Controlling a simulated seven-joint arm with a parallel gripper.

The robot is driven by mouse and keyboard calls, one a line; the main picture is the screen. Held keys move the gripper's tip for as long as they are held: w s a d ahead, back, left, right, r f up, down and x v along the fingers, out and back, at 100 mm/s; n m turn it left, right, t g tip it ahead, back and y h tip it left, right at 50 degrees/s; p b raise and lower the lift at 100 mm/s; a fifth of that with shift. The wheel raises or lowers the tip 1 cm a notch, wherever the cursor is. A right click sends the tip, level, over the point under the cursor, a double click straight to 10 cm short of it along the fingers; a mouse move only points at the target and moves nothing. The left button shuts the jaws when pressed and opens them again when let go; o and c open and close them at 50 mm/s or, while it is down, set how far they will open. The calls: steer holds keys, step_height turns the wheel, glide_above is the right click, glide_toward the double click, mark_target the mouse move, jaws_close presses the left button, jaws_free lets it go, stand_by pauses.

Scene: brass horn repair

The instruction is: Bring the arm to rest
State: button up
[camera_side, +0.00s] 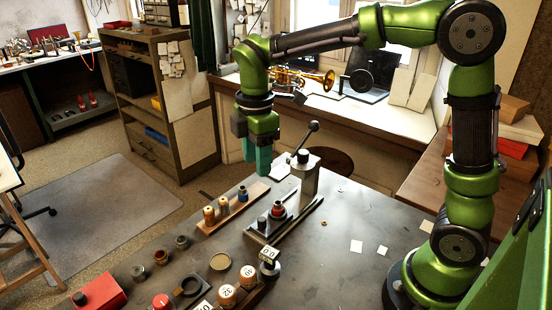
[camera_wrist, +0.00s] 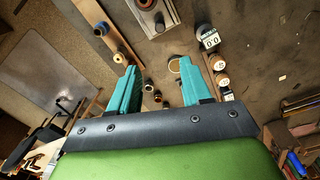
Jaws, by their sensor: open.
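My gripper (camera_side: 258,165) hangs above the dark bench in the side view, with its teal fingers pointing down. In the wrist view my gripper (camera_wrist: 161,75) shows two teal fingers standing well apart with nothing between them. It is open and empty. It sits above the wooden strip with small pegs (camera_side: 234,205) and to the left of the lever press (camera_side: 303,175), clear of both as far as I can tell. My arm is raised, and its forearm reaches left from the elbow at the upper right.
Small pale cards (camera_side: 356,246) lie on the right. A brass horn (camera_side: 305,78) stands on the window bench behind. Air around the gripper looks free.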

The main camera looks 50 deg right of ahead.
steer(key=s+d+r+m+t+y, duration=0.1)
steer(key=s+d+m+t, duration=0.1)
steer(key=s+m, duration=0.5)
steer(key=s+d+r+m+t+y, duration=0.1)
steer(key=s+m+t, duration=0.4)
steer(key=m, duration=0.6)
steer(key=shift+s+d+r, duration=0.6)
steer(key=shift+s+r, duration=0.05)
steer(key=shift+s, duration=0.65)
